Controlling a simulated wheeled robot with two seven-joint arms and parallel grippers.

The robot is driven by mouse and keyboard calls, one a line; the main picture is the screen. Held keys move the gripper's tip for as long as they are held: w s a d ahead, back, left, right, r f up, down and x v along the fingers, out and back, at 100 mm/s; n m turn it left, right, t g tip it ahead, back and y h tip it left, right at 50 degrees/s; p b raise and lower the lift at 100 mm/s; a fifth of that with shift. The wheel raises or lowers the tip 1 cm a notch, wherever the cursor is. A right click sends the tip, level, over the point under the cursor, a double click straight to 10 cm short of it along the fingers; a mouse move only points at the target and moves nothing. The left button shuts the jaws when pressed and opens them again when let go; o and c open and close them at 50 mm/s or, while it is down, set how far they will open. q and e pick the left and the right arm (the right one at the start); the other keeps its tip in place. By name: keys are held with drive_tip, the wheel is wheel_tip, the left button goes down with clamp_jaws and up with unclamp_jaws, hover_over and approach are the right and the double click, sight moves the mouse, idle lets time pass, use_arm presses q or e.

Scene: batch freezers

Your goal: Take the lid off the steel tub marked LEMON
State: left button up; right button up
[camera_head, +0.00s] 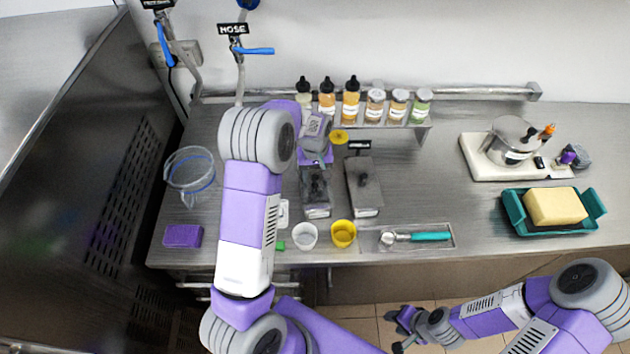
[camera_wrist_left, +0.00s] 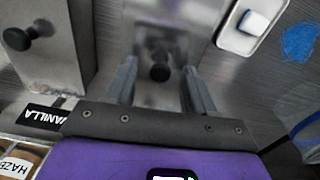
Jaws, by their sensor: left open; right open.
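Two narrow steel tubs with black-knobbed lids stand side by side at mid-counter. The left tub (camera_head: 316,204) is under my left gripper (camera_head: 317,168); its lid knob (camera_wrist_left: 160,73) shows between the fingers in the left wrist view. My left gripper (camera_wrist_left: 160,88) is open, with a finger on either side of the knob and gaps to both. No LEMON marking is readable; my arm covers the area behind this tub. The right tub (camera_head: 364,198) stands beside a VANILLA sign (camera_wrist_left: 42,115). My right gripper (camera_head: 400,328) is open and empty, low in front of the counter.
Bottles and jars (camera_head: 351,100) line a shelf behind. A white cup (camera_head: 304,236), yellow cup (camera_head: 343,234) and teal-handled scoop (camera_head: 430,236) lie in front. A clear jug (camera_head: 190,172) stands left.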

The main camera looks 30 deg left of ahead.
use_arm(q)
drive_tip(key=shift+s, duration=0.1)
clamp_jaws()
drive_tip(key=shift+r, duration=0.15)
